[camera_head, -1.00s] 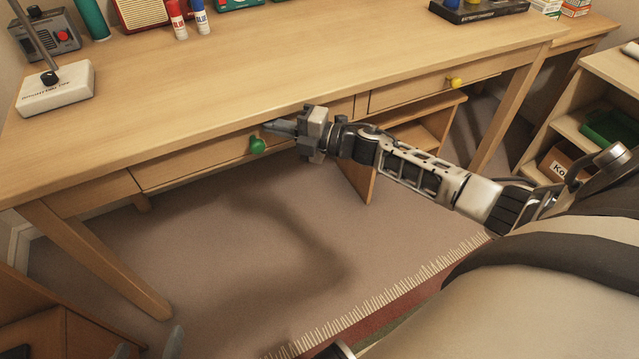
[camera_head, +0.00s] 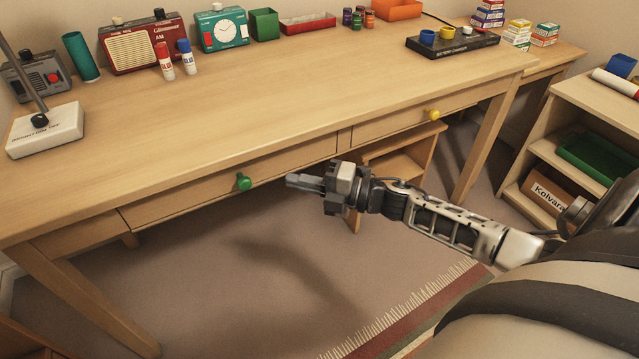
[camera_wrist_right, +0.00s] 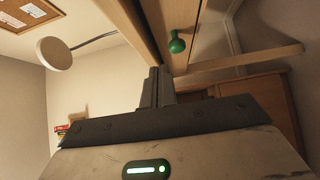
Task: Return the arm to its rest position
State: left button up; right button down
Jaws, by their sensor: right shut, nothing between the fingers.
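My right gripper (camera_head: 304,183) is in front of the desk's front edge, right of the green knob (camera_head: 243,182) and apart from it. Its fingers are together with nothing between them, pointing left. In the right wrist view the closed fingers (camera_wrist_right: 160,86) show below and left of the green knob (camera_wrist_right: 177,42). My right arm reaches in from the right side of the head view. The drawer with the green knob (camera_head: 190,195) looks closed. My left gripper is not in view.
A shelf (camera_head: 540,125) stands at right. Open floor (camera_head: 230,280) lies below my gripper.

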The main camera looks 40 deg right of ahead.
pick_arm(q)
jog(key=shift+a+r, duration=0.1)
pick_arm(e)
jog(key=shift+v, duration=1.8)
pick_arm(q)
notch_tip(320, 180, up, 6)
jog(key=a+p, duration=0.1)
jog(key=p, duration=1)
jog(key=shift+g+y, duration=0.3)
pick_arm(e)
jog(key=s+a+r+m+g+h, duration=0.3)
jog(key=s+a+m+h, duration=0.4)
jog(key=s+a+m, duration=0.8)
jog(key=m, duration=0.8)
jog(key=shift+a+m+h, duration=0.25)
jog(key=shift+m+h, duration=0.05)
jog(key=shift+h, duration=0.1)
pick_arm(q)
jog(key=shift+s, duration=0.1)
